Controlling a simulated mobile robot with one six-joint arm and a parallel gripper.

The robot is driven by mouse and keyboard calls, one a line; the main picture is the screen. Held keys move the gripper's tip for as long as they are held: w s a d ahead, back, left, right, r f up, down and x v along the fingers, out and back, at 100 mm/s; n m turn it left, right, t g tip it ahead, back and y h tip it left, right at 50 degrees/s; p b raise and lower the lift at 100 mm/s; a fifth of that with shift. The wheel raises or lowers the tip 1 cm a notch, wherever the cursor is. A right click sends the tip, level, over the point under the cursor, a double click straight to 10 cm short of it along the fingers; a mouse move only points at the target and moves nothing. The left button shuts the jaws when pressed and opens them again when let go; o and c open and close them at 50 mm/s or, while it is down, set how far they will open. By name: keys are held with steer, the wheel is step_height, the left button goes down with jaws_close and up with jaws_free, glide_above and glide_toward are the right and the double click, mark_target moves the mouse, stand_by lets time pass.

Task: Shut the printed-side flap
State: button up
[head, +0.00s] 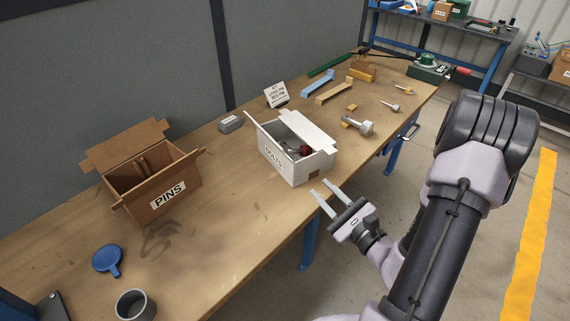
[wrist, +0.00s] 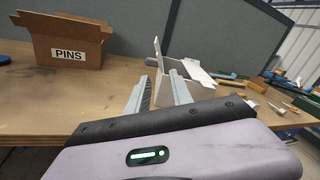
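A white box (head: 282,168) marked BOLTS stands on the bench in the head view, its top open. A long flap (head: 262,131) stands out along the printed side. Another flap (head: 321,139) sticks out at the right end. Dark and red items show inside. In the wrist view the white box (wrist: 166,76) appears beyond the fingers, with one thin flap (wrist: 158,56) upright. My gripper (head: 321,188) is open and empty at the bench's front edge, apart from the box's near right corner. In the wrist view its fingers (wrist: 158,88) point towards the box.
A brown box (head: 150,190) marked PINS stands open at left. A small sign (head: 276,95) and grey block (head: 230,124) stand behind the white box. Bolts (head: 358,126) and brackets lie to the right. A blue lid (head: 107,260) and grey cup (head: 135,305) are front left.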

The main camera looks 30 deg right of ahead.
mark_target(294, 163)
steer(key=w, duration=0.4)
steer(key=w+a, duration=0.1)
steer(key=w, duration=0.4)
steer(key=w+b, duration=0.1)
steer(key=w, duration=0.4)
steer(key=shift+w+a, duration=0.25)
steer(key=shift+a, duration=0.1)
jaws_close()
steer(key=shift+f, duration=0.1)
stand_by(0.3)
